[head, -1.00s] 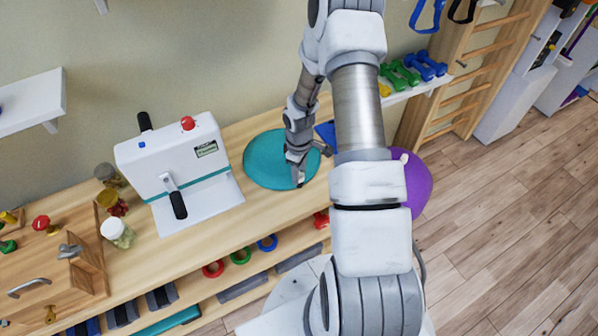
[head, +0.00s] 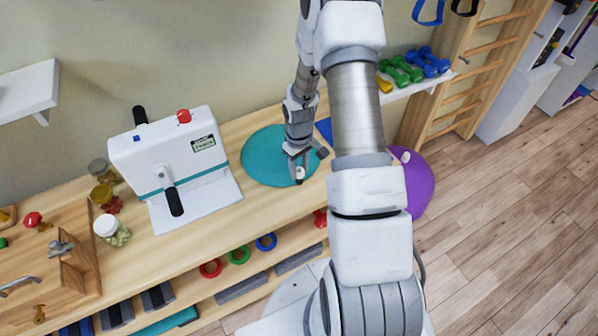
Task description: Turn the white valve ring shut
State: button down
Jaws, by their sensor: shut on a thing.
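A round teal cushion (head: 262,160) lies flat on the wooden counter. A small white piece (head: 300,173), which looks like the white valve ring, shows at the cushion's right part, just under my fingertips. My gripper (head: 299,167) reaches down from above over the cushion and is shut on this white piece. The fingers hide part of it, and it is too small here to tell how far it is turned.
A white machine (head: 165,155) with black handles stands left of the cushion. Lidded jars (head: 112,230) stand further left. A purple ball (head: 420,188) is right of my arm. Coloured rings (head: 239,256) sit on the shelf below. Dumbbells (head: 408,68) lie on the back shelf.

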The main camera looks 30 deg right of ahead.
jog(key=m+b, duration=0.3)
jog(key=m, duration=0.3)
jog(key=shift+w+f+m+b, duration=0.1)
jog(key=shift+m+b, duration=0.2)
jog(key=shift+b, duration=0.1)
jog(key=m+b, duration=0.1)
jog(key=m, duration=0.5)
jog(key=shift+b, duration=0.35)
jog(key=shift+c, duration=2.2)
grip_release()
